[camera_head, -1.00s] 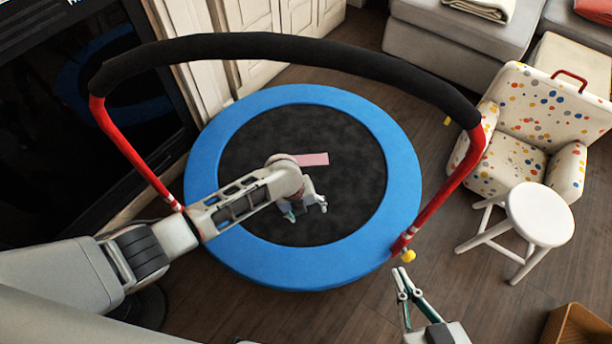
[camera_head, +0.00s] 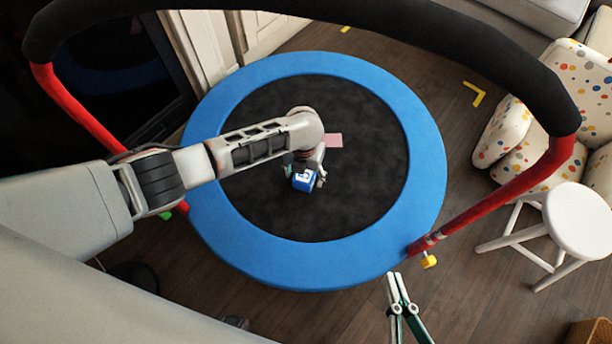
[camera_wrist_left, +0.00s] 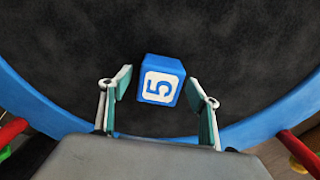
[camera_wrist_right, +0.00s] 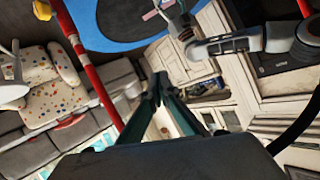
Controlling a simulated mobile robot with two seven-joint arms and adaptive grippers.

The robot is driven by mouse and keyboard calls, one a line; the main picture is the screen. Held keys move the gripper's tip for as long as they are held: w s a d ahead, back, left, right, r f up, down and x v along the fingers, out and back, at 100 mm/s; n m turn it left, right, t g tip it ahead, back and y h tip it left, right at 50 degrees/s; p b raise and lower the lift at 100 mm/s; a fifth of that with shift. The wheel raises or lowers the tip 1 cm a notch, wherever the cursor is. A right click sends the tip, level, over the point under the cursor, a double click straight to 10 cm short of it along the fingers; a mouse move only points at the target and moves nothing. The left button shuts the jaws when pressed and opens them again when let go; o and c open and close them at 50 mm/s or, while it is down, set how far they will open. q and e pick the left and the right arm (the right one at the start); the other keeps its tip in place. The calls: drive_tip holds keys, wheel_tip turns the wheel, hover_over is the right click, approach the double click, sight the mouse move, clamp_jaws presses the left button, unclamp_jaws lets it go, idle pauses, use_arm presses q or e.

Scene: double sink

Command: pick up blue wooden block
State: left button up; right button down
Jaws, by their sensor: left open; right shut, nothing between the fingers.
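In the left wrist view the block (camera_wrist_left: 161,81) sits between and slightly beyond the fingertips of my left gripper (camera_wrist_left: 160,90), with a gap on each side. My left gripper (camera_head: 305,174) is open, its fingers around the block's sides without visible contact. My right gripper (camera_head: 395,276) is shut and empty, in front of the trampoline's rim; its closed fingers also show in the right wrist view (camera_wrist_right: 160,88).
A black padded handlebar (camera_head: 400,22) on red posts arches over the trampoline. A pink strip (camera_head: 334,140) lies on the mat behind my left gripper. A white stool (camera_head: 578,220) and a dotted armchair (camera_head: 510,135) stand at the right. Much of the mat is clear.

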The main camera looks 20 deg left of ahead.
use_arm(q)
drive_tip(key=shift+s+f, duration=0.2)
drive_tip(key=shift+f, duration=0.95)
drive_tip(key=shift+w+r, duration=0.2)
drive_tip(key=c, duration=1.2)
